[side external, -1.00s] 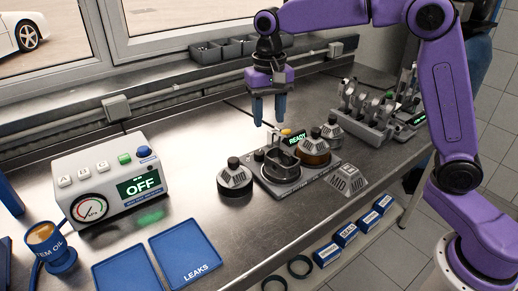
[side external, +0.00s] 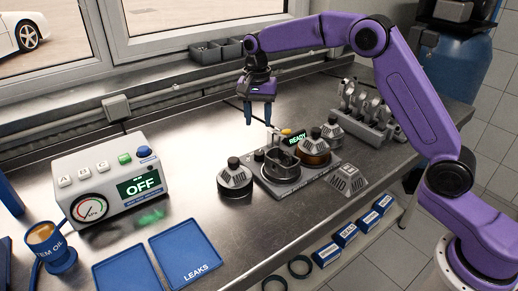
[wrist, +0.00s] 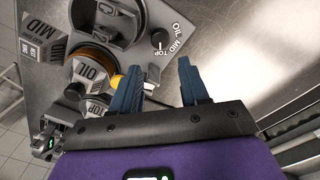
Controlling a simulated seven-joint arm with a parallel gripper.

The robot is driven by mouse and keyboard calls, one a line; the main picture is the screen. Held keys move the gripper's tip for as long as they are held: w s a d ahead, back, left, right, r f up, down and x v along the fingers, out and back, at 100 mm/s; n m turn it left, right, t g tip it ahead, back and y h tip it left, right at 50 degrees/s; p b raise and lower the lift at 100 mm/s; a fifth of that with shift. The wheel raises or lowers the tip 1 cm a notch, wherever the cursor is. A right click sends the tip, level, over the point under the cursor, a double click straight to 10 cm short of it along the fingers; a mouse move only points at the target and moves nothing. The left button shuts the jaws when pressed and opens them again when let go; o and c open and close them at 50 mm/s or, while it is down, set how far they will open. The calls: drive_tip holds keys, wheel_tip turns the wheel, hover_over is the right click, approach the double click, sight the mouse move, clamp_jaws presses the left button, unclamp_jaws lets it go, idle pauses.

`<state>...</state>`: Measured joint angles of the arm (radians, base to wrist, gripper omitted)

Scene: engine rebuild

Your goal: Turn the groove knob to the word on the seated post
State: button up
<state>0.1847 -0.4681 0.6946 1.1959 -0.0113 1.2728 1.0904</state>
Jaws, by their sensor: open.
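The groove knob (wrist: 157,49) is a small dark knob in the wrist view, with the words TOP, MID and OIL printed around it. My gripper (side external: 258,123) is open and empty above the far side of the fixture plate (side external: 284,190). In the wrist view its blue fingers (wrist: 160,64) stand apart, with the knob just beyond and between their tips. A grey post block marked OIL (wrist: 91,69) sits by an amber ring (wrist: 91,52). A block marked MID (wrist: 50,46) lies beside it.
A round open cup (side external: 282,163) sits on the plate, with a READY display (side external: 297,139) behind. A dark-based weight (side external: 235,180) stands left. A tester reading OFF (side external: 140,187) and blue trays (side external: 128,273) are further left. A rack (side external: 362,115) stands right.

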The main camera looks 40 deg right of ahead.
sight(259, 152)
wheel_tip(259, 152, down, 11)
drive_tip(key=shift+s+d+f, duration=0.1)
idle(0.3)
drive_tip(key=c, duration=0.8)
drive_tip(key=shift+o, duration=0.2)
